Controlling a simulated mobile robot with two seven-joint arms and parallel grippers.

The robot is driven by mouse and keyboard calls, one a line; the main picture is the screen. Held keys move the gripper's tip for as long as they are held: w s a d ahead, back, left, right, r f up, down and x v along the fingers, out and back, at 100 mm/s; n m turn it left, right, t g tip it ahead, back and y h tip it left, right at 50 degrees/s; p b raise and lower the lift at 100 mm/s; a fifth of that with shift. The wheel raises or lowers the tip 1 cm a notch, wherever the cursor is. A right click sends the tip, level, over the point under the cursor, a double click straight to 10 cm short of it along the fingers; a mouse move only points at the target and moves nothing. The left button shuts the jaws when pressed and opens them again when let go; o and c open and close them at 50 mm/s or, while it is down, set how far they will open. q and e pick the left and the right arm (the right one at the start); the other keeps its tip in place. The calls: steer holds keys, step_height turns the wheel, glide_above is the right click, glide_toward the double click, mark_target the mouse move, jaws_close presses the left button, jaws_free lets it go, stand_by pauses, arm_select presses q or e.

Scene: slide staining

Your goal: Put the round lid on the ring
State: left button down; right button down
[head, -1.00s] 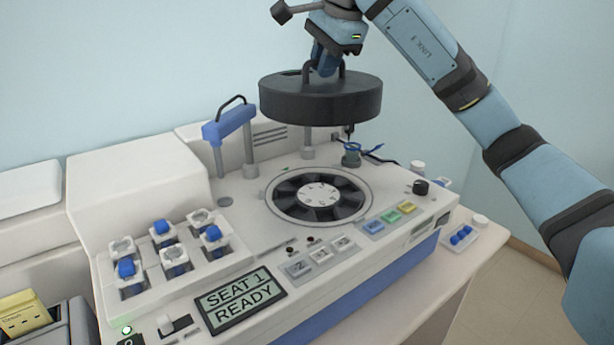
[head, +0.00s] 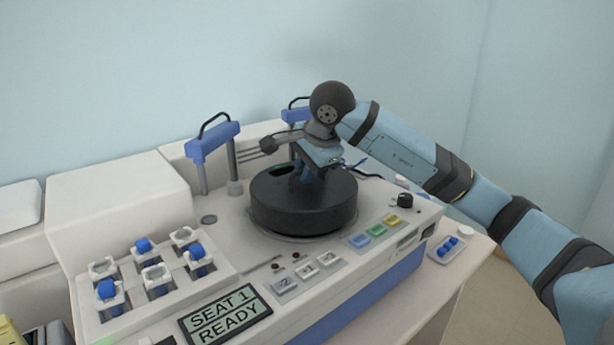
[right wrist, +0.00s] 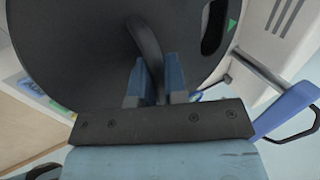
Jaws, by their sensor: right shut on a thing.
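The round lid (head: 303,208) is a thick dark disc with a handle on top. It sits at the ring's place on the white machine and hides the slotted wheel. Only a thin edge of the ring (head: 300,239) shows below it. Whether the lid touches the ring all round, I cannot tell. My right gripper (head: 303,178) is above the lid, shut on its handle. In the right wrist view the blue fingers (right wrist: 155,85) pinch the dark handle (right wrist: 147,50), and the lid's top shows a slot and a green mark. My left gripper is not in view.
Blue-topped posts (head: 213,138) stand close behind and left of the lid. A rack of blue-capped holders is at the front left, near the display (head: 226,314) reading "SEAT 1 READY". Buttons (head: 376,231) and a black knob (head: 405,200) lie right of the lid. A small tray (head: 447,250) sits on the table.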

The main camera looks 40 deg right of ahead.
steer(key=shift+f, duration=0.6)
steer(key=shift+f, duration=0.15)
steer(key=c, duration=1.2)
jaws_free()
steer(key=shift+o, duration=0.2)
steer(key=v, duration=1.2)
